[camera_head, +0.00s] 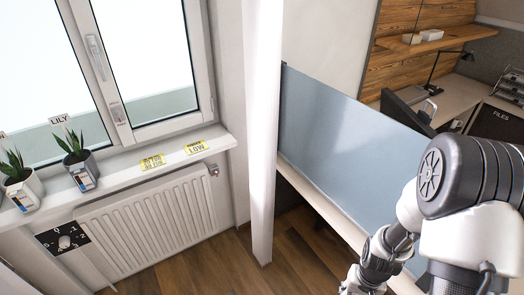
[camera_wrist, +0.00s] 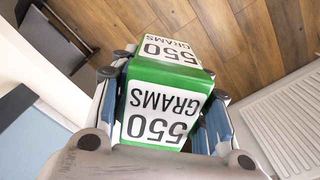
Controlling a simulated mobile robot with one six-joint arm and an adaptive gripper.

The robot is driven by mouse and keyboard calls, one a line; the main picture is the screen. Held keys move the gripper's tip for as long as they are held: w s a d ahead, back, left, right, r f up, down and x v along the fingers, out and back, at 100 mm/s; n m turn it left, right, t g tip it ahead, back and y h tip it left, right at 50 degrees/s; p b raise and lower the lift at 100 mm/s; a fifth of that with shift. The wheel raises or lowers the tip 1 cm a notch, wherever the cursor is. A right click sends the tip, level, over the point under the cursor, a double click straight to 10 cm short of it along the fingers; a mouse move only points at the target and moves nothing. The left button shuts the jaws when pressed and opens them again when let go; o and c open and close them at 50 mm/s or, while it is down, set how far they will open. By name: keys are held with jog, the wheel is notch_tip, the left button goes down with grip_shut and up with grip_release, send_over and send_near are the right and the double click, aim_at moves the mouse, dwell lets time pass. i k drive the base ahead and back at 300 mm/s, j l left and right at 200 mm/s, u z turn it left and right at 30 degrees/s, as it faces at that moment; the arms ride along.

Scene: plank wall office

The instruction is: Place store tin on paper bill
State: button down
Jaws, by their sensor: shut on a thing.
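The store tin (camera_wrist: 160,108) is a green and white box with "550 GRAMS" printed in black on two of its faces. In the wrist view it sits between the fingers of my gripper (camera_wrist: 165,85), which is shut on it from both sides. It is held in the air with the wooden floor far below. The head view shows my arm at the lower right, but the tin is not visible there.
A window sill (camera_head: 118,170) holds potted plants (camera_head: 78,160) and two yellow cards (camera_head: 195,147). A white radiator (camera_head: 150,235) is below it. A white post (camera_head: 263,130) and a blue-grey partition (camera_head: 345,145) stand beside my arm. A desk (camera_head: 455,100) lies behind the partition.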

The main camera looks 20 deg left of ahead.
aim_at(152, 162)
jog(key=j+u, duration=0.1)
jog(key=u, duration=0.3)
jog(key=i+u, duration=0.1)
jog(key=u, duration=0.3)
jog(key=i+j+u, duration=0.1)
jog(key=u, duration=0.75)
jog(key=i+j, duration=0.05)
